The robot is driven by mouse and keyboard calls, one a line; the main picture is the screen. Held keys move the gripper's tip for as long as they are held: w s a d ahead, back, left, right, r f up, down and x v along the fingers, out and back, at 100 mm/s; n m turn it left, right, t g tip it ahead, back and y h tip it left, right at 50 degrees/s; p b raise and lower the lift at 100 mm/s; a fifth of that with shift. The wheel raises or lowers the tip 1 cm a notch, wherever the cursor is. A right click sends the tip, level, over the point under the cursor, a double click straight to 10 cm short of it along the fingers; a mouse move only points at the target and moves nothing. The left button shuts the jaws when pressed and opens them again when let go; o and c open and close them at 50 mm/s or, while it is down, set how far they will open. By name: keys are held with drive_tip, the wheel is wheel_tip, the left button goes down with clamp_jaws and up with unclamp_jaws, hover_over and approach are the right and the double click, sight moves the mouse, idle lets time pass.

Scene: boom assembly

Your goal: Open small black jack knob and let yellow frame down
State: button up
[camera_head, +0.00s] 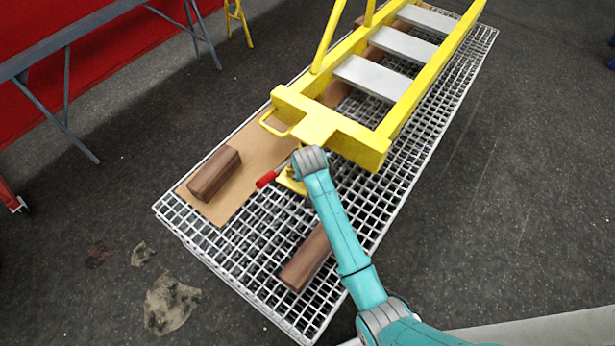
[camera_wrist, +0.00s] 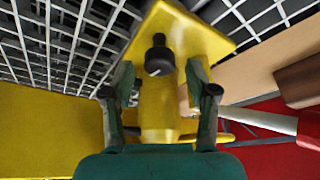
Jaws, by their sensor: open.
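The yellow frame (camera_head: 365,141) lies over the grating, its near crossbeam by my wrist. Its yellow surface also fills the left of the wrist view (camera_wrist: 50,130). A yellow jack foot (camera_head: 291,182) shows partly under my wrist, with a red grip (camera_head: 266,179) beside it. In the wrist view, the small black knob (camera_wrist: 159,58) stands on a yellow jack part, between and just beyond the fingers. My gripper (camera_wrist: 160,86) is open, one dark green finger on each side of the knob's line. I cannot tell whether either finger touches anything. In the head view my wrist hides the knob and fingers.
White grating (camera_head: 250,235) lies on the dark floor. One wooden block (camera_head: 214,174) rests on a brown board (camera_head: 253,150); another (camera_head: 306,258) lies beside my arm. A grey rail on legs (camera_head: 75,38) stands at upper left. Floor at right is clear.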

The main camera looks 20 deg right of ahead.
drive_tip(key=shift+w+f, duration=0.2)
drive_tip(key=shift+f, duration=0.4)
clamp_jaws()
drive_tip(key=shift+d+n+y, duration=0.1)
drive_tip(key=shift+n+y, duration=0.2)
drive_tip(key=shift+n, duration=0.2)
unclamp_jaws()
